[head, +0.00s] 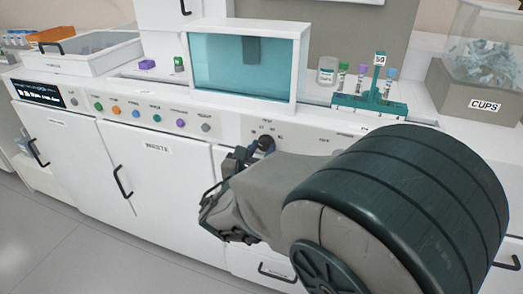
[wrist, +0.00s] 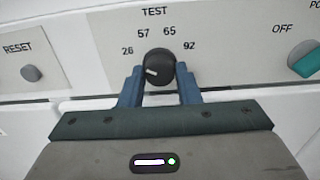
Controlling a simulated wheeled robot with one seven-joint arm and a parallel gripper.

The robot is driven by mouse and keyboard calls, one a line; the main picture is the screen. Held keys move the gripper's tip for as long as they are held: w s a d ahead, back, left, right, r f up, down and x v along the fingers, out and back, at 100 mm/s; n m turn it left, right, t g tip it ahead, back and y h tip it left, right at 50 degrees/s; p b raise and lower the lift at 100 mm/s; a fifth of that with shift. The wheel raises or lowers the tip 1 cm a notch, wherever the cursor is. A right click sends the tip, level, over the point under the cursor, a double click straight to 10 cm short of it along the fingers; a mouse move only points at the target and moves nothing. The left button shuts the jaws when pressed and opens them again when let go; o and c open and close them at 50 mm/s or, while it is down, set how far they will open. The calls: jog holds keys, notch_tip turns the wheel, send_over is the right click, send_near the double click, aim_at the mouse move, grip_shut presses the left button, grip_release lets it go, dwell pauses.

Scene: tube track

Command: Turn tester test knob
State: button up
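The test knob (wrist: 159,66) is a round black dial with a white pointer mark, in the upper middle of the wrist view. Its mark points left and slightly down, near the printed 26. The numbers 57, 65 and 92 also surround it, under the word TEST. In the head view the knob (head: 266,143) shows on the tester's front panel. My gripper (wrist: 159,72) has a blue finger close against each side of the knob and appears shut on it. In the head view my forearm and wrist hide much of the panel's right part.
A grey RESET button (wrist: 31,73) is left of the knob and a teal OFF switch (wrist: 303,60) is right of it. A green tube rack (head: 370,103) stands on the counter. Coloured buttons (head: 136,113) line the panel. Cabinet doors with handles lie below.

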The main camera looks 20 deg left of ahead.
jog(key=shift+f+m+b, duration=0.1)
jog(key=shift+m+b, duration=0.3)
jog(key=shift+b, duration=0.05)
jog(key=shift+f+m+b, duration=0.15)
jog(key=shift+m+b, duration=0.75)
jog(key=shift+b, duration=0.2)
jog(key=m+b, duration=0.2)
jog(key=shift+b, duration=0.35)
jog(key=m+b, duration=0.3)
jog(key=shift+r+m+b, duration=0.2)
jog(key=shift+m+b, duration=0.1)
jog(key=o, duration=1)
